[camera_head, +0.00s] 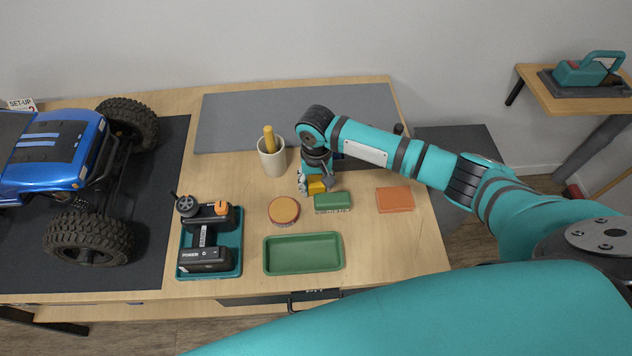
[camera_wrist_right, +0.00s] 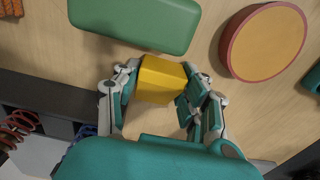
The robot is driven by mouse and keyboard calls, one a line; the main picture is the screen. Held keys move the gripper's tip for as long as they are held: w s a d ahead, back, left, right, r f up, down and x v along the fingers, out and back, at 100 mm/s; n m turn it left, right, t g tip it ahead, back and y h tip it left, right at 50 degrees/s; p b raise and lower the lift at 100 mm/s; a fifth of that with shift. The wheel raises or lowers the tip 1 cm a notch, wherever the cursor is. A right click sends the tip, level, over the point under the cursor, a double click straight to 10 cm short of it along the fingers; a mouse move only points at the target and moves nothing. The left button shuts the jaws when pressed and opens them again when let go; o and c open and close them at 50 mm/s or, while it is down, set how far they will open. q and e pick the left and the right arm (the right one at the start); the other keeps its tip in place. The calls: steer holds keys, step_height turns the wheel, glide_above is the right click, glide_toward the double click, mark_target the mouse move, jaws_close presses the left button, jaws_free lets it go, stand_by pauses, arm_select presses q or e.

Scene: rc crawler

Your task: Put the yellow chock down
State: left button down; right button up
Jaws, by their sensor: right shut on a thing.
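The yellow chock (camera_head: 316,184) is a small yellow block held by my right gripper (camera_head: 318,186) over the wooden table, in the head view. In the right wrist view the chock (camera_wrist_right: 163,79) sits between the two fingers of my right gripper (camera_wrist_right: 160,88), which is shut on it. I cannot tell whether the chock touches the table. It is just behind a green block (camera_head: 332,202), which also shows in the right wrist view (camera_wrist_right: 135,22). My left gripper is not in view.
A round orange-topped object (camera_head: 284,211), an orange block (camera_head: 395,199) and an empty green tray (camera_head: 303,264) are nearby. A beige cup (camera_head: 272,161) with a yellow handle stands left of the gripper. A teal tray (camera_head: 237,265) holds a transmitter. A blue crawler (camera_head: 45,150) stands on a dark mat.

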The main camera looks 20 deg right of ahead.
steer(key=o, duration=1.2)
steer(key=shift+f, duration=0.1)
steer(key=shift+o, duration=0.2)
